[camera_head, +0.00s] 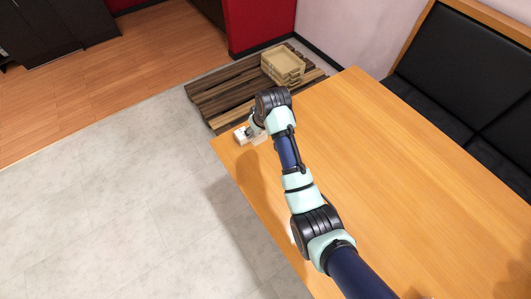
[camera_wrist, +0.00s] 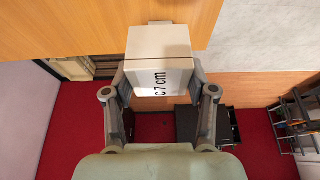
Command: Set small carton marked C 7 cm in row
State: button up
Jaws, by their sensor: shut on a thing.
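A small white carton marked "C 7 cm" (camera_wrist: 160,78) is between the two fingers of my gripper (camera_wrist: 159,84) in the wrist view. The fingers press on its left and right sides, and its printed face is towards the camera. A second pale face (camera_wrist: 158,41) shows just beyond the printed one; I cannot tell whether it belongs to the same carton. In the head view my gripper (camera_head: 252,128) is at the far left corner of the table, partly hidden by my wrist. White box shapes (camera_head: 240,136) show beside and below it there.
The wooden table (camera_head: 380,170) is largely bare to the right of my arm. A slatted pallet (camera_head: 215,95) with stacked wooden trays (camera_head: 283,65) stands beyond its far end. A black bench (camera_head: 460,70) runs along the right. Grey floor (camera_head: 110,210) lies left of the table edge.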

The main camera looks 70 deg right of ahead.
notch_tip(320, 180, down, 16)
jog(key=b, duration=0.4)
jog(key=shift+r, duration=0.1)
jog(key=o, duration=1.2)
jog(key=p+v, duration=0.4)
jog(key=v, duration=0.8)
